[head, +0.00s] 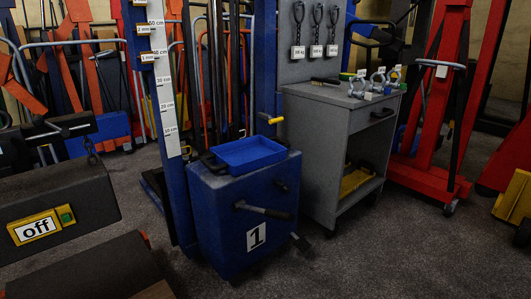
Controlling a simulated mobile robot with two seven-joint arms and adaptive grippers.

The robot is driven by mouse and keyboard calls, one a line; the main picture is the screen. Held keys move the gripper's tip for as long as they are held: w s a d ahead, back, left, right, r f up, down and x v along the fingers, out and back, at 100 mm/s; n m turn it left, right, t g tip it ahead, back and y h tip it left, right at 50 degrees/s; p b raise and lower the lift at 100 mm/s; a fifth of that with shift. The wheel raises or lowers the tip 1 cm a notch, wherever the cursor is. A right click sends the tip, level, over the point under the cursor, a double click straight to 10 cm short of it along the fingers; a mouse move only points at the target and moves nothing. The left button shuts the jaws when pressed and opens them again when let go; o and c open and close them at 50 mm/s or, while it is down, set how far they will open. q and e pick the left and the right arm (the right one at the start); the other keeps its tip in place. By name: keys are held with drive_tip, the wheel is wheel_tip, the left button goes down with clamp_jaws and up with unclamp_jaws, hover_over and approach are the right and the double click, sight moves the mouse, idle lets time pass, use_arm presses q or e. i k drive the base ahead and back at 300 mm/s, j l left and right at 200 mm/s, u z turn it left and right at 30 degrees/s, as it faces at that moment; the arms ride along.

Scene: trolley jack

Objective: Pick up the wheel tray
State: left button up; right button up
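A shallow blue tray (248,153), open at the top, rests on top of a blue box-shaped unit marked 1 (230,225). It is the only tray I see clearly, so I take it as the wheel tray. Dark handle-like parts show at its left and right ends; whether they belong to the tray or the unit, I cannot tell. The tray's inside looks empty. Neither of my grippers can be made out in the head view.
A blue mast with a centimetre scale (165,85) stands behind the unit. A grey cabinet (320,140) with shackles on top is to the right. A dark block marked off (85,200) is at left. A red frame (430,120) stands far right. Carpet at front right is clear.

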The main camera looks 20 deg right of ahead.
sight(241, 157)
drive_tip(key=i+l, duration=0.1)
drive_tip(key=l, duration=0.25)
drive_tip(key=i+l+z, duration=0.1)
drive_tip(key=l, duration=0.3)
drive_tip(key=i+l, duration=0.1)
drive_tip(key=l, duration=0.25)
drive_tip(key=i+l+z, duration=0.1)
drive_tip(key=l, duration=0.3)
drive_tip(key=i+l+z, duration=0.1)
drive_tip(key=i+l, duration=0.2)
drive_tip(key=i+l+z, duration=0.1)
drive_tip(key=l, duration=0.3)
drive_tip(key=i, duration=0.1)
